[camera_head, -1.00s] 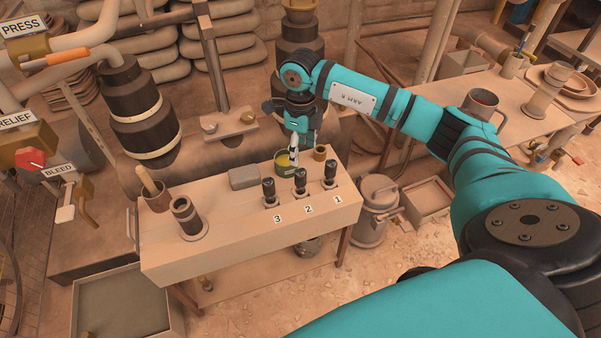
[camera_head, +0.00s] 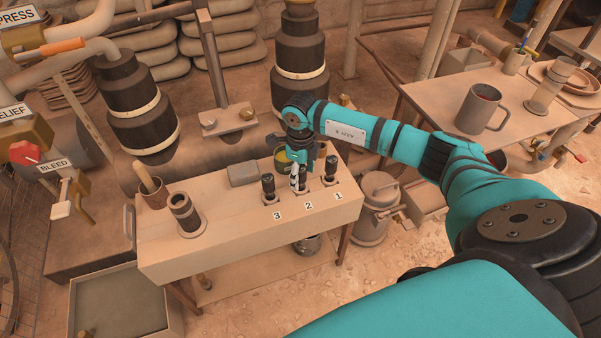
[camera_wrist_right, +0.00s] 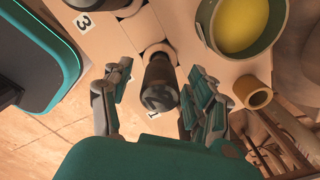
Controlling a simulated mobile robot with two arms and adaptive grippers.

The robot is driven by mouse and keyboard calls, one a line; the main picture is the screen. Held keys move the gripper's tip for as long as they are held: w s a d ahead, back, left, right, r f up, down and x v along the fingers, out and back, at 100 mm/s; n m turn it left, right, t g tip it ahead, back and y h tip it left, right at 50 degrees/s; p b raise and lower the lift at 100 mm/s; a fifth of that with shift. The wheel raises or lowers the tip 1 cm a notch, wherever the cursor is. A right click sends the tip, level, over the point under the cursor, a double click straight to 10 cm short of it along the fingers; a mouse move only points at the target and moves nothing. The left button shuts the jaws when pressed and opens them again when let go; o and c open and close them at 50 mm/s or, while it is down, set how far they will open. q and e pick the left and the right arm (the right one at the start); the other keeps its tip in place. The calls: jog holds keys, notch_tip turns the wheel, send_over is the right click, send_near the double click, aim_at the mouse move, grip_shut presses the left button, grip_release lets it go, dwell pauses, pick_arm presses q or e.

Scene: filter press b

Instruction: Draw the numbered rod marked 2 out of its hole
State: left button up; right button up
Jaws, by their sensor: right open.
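The rod marked 2 (camera_wrist_right: 160,82) has a black grip and stands between the spread fingers of my right gripper in the right wrist view, with a gap on each side. In the head view my right gripper (camera_head: 299,182) is above the bench at that rod and hides most of it. The gripper is open. The rod marked 3 (camera_head: 268,185) stands upright to its left, and the rod marked 1 (camera_head: 331,172) to its right. The 2 label (camera_head: 308,206) is on the bench in front. My left gripper is not in view.
A green pot with yellow contents (camera_wrist_right: 240,22) and a small tan cup (camera_wrist_right: 254,93) are close beyond the rods. A grey block (camera_head: 243,174) and a dark upright cylinder (camera_head: 185,213) are farther left on the bench. A lidded can (camera_head: 371,222) stands right of the bench.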

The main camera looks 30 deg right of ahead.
grip_shut()
jog(key=shift+r, duration=0.1)
dwell(0.3)
